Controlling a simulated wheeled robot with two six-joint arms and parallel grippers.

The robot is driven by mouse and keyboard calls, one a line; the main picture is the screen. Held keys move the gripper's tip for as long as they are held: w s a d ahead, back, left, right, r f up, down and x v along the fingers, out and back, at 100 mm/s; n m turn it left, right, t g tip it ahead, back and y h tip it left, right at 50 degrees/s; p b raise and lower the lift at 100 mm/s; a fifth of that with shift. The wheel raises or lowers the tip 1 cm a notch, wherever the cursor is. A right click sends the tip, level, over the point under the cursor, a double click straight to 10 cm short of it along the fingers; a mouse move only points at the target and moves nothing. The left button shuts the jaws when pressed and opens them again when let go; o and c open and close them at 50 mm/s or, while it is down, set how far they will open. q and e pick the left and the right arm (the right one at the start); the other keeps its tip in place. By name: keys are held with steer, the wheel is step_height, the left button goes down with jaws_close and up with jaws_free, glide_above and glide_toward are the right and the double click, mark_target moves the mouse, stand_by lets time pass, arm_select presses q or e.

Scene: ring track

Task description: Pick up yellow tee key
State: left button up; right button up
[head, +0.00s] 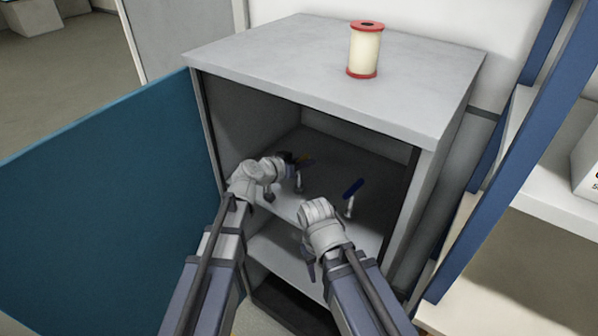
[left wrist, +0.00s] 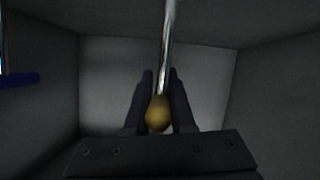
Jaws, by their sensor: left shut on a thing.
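The yellow tee key shows in the left wrist view as a rounded yellow handle end (left wrist: 159,113) with a bright metal shaft (left wrist: 168,45) running away from it. My left gripper (left wrist: 160,100) is shut on the yellow handle, one dark finger on each side. In the head view my left gripper (head: 289,158) is inside the open cabinet, above its upper shelf. A bit of yellow (head: 305,161) shows at its fingertips; the rest of the handle is hidden there. My right gripper (head: 309,262) is at the cabinet's front; its fingers are too hidden to judge.
A blue-handled tee key (head: 352,189) stands on the shelf to the right; its blue bar also shows in the left wrist view (left wrist: 20,80). The grey cabinet (head: 300,60) has a blue door (head: 100,190) open at left. A red-and-cream spool (head: 365,52) stands on top.

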arm_select(q)
jaws_close()
step_height(320, 180, up, 10)
steer(key=p, duration=1)
